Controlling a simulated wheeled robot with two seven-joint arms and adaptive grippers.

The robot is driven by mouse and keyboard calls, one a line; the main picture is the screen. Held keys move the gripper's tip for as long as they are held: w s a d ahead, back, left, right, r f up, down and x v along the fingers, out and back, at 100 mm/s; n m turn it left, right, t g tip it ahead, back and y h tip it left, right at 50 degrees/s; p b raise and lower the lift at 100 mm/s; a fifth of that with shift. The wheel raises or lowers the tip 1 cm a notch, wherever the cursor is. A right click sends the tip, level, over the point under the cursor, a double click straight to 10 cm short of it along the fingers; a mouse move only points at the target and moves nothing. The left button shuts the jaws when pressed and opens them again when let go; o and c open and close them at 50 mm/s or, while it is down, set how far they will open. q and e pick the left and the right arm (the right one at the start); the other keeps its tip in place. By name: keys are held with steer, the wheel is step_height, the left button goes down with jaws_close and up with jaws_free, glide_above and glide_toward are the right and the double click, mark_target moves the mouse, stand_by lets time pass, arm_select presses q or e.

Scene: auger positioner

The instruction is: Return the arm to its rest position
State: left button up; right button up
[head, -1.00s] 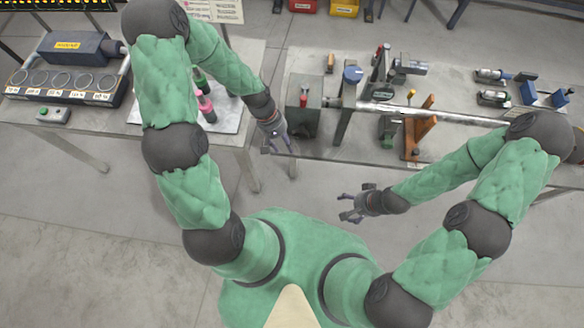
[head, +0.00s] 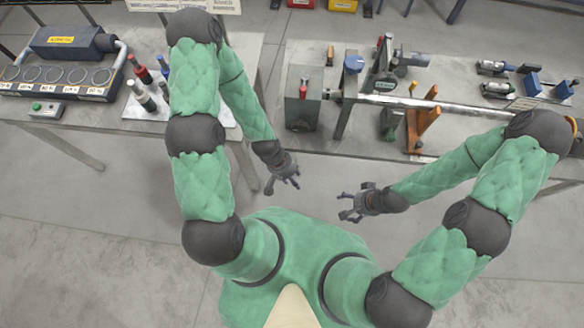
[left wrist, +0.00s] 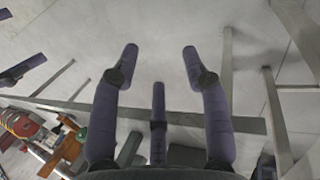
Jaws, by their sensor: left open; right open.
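My left gripper (head: 284,182) is open and empty in the head view, over the floor in front of the gap between the two benches. In the left wrist view its spread fingers (left wrist: 160,65) show with bare floor and bench legs behind them and nothing between them. My right gripper (head: 348,206) is open and empty, over the floor in front of the right bench, a little right of and nearer my body than the left one. The two grippers are apart and touch nothing that I can see.
The right bench (head: 310,143) bears a long metal shaft (head: 440,104), a grey block (head: 303,95) and an orange stand (head: 424,125). The left bench (head: 95,118) bears a dark multi-ring unit (head: 60,75) and several coloured bottles on a white plate. The floor between benches and body is clear.

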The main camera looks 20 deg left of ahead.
arm_select(q)
steer(key=shift+s+d+f, duration=0.15)
steer(key=shift+s+f, duration=0.2)
steer(key=shift+m, duration=0.8)
steer(key=b+x, duration=0.2)
steer(key=s+b+x, duration=0.1)
steer(key=b+x, duration=0.2)
steer(key=shift+s+d+f, duration=0.15)
steer(key=shift+d+f, duration=0.05)
steer(key=shift+f, duration=0.1)
